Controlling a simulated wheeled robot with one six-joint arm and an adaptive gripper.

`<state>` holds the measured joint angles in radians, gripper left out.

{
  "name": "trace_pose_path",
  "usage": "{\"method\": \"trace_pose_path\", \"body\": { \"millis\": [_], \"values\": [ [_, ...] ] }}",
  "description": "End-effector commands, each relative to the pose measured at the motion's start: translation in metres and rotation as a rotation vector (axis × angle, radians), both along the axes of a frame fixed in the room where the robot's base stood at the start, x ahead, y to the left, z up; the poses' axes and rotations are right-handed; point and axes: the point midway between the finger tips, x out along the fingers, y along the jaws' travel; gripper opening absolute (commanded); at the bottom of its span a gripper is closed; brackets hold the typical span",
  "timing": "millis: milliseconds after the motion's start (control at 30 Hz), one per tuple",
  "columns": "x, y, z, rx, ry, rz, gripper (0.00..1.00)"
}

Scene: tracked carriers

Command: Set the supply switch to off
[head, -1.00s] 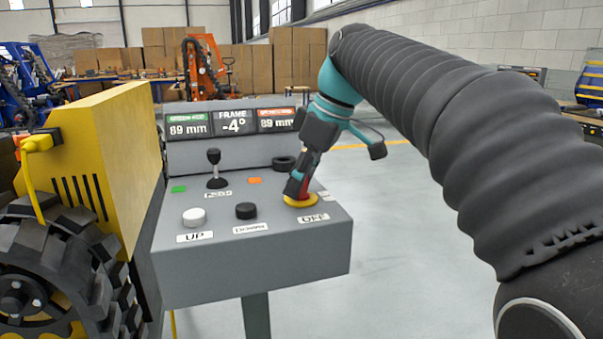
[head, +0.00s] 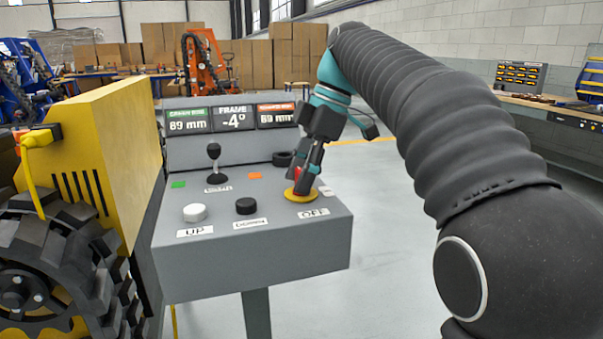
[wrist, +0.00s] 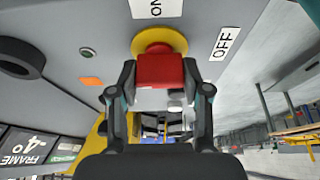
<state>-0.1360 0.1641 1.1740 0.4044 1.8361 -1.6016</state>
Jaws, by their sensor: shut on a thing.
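The supply switch is a red knob (wrist: 160,70) on a round yellow base (head: 301,197) at the right of the grey console top. My gripper (head: 300,184) reaches down onto it from above, and its two fingers are shut on the red knob, one on each side, in the wrist view. The OFF label (head: 314,213) lies in front of the switch in the head view. The wrist view shows the ON label (wrist: 155,8) at the top and OFF to the right of the yellow base. The fingers hide most of the knob in the head view.
The console (head: 255,265) also carries a white UP button (head: 195,212), a black DOWN button (head: 246,206) and a black joystick (head: 214,155). Its displays read 89 mm, -4° and 89 mm. A yellow tracked machine (head: 95,150) stands close on the left. Floor right of the console is clear.

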Motion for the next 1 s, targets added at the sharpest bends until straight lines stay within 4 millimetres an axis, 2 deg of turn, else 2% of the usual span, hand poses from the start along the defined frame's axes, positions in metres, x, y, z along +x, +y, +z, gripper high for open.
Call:
{"method": "trace_pose_path", "body": {
  "millis": [467, 500, 567, 600, 1000],
  "values": [
    [0.0006, -0.0002, 0.0002, 0.000, -0.002, 0.012, 0.13],
    [0.0005, -0.0002, 0.0002, 0.000, -0.002, 0.012, 0.55],
    [0.0005, -0.0002, 0.0002, 0.000, -0.002, 0.012, 0.70],
    [0.0003, -0.0001, 0.0002, 0.000, -0.002, 0.012, 0.73],
    [0.0012, -0.0016, 0.0043, 0.000, -0.002, 0.012, 0.73]
  ]
}}
